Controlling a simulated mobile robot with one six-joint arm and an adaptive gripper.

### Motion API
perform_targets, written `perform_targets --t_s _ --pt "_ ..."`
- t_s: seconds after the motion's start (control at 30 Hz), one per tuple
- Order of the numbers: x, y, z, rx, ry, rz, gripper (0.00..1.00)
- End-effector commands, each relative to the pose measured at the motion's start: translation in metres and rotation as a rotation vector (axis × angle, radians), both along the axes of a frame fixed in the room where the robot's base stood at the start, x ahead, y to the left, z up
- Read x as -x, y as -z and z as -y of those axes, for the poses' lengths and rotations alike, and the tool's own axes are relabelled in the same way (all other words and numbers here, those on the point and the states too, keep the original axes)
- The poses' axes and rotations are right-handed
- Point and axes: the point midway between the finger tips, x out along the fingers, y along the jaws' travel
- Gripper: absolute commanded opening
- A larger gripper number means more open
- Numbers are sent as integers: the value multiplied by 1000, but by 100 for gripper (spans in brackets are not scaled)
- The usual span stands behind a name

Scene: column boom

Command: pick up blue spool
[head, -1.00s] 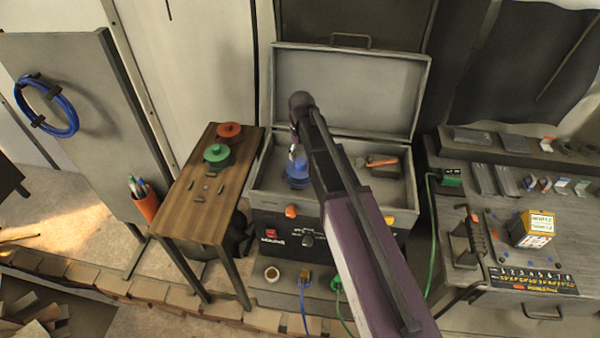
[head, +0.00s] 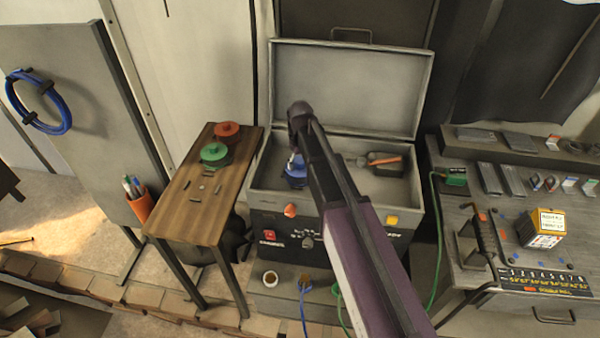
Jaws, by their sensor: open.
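The blue spool (head: 293,178) lies inside the open grey box, toward its left side. My arm reaches over the box from the lower right and hides the spool's right part. My gripper (head: 294,159) points down at the spool, with a pale fingertip showing just above or against it. The jaws are open. I cannot tell whether a finger touches the spool.
The grey box (head: 262,184) has raised walls and an upright lid (head: 350,85) behind. Orange-handled pliers (head: 384,160) lie in its right part. A green spool (head: 214,153) and a red spool (head: 227,131) stand on the wooden table (head: 190,215) at left.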

Motion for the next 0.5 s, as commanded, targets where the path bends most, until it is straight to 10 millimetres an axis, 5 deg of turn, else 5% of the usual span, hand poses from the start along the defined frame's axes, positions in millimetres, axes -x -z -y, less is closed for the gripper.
perform_targets --t_s 0.4,0.5 --pt "0 0 0 0 0 0 85" --pt "0 0 0 0 0 0 61"
